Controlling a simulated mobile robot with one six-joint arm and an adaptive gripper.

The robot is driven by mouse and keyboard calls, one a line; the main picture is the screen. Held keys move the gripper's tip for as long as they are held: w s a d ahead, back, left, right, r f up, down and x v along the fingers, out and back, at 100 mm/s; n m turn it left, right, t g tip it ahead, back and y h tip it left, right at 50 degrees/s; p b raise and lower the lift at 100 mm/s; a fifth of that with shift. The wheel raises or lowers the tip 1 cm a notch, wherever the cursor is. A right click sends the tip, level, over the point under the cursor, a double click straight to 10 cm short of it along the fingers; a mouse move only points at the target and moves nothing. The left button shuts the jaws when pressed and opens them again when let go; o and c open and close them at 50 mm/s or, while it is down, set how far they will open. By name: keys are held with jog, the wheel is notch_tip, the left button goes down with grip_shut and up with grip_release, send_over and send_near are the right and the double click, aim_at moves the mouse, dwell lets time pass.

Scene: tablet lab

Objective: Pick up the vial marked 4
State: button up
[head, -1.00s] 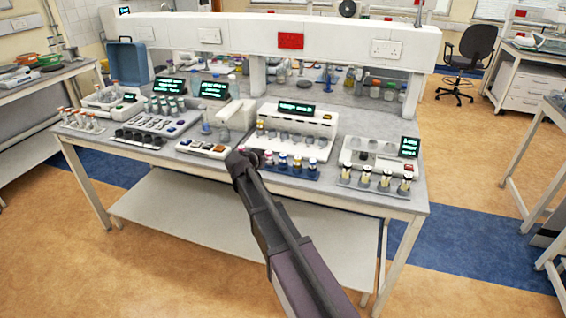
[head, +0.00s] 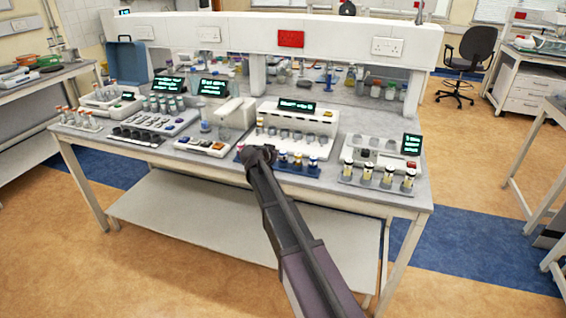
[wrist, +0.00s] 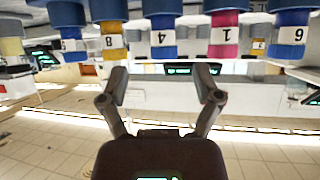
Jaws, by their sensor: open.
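The vial marked 4 (wrist: 162,38) has a blue cap and a white label. It shows at the top of the wrist view, between an orange-banded vial marked 8 (wrist: 112,42) and a pink vial marked 1 (wrist: 224,36). My gripper (wrist: 161,78) is open and empty, its two fingers spread to either side of the line to vial 4, with their tips apart from it. In the head view my gripper (head: 262,154) is at the front of the vial rack (head: 300,171) and hides part of it.
A blue vial (wrist: 292,36) stands at the right of the row and another blue vial (wrist: 70,32) at the left. A white machine (head: 295,118) with a display stands behind the rack. Black-capped vials (head: 388,176) stand to the right on the bench.

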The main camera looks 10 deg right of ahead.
aim_at(281, 154)
jog(key=shift+w, duration=0.1)
dwell(0.3)
jog(key=b+x, duration=0.1)
jog(key=x, duration=0.3)
jog(key=shift+w+b, duration=0.25)
jog(key=shift+b, duration=0.1)
jog(key=shift+w+d+f, duration=0.15)
jog(key=shift+w+d, duration=0.15)
jog(key=shift+w, duration=0.05)
jog(key=shift+c, duration=0.2)
jog(key=c, duration=1.1)
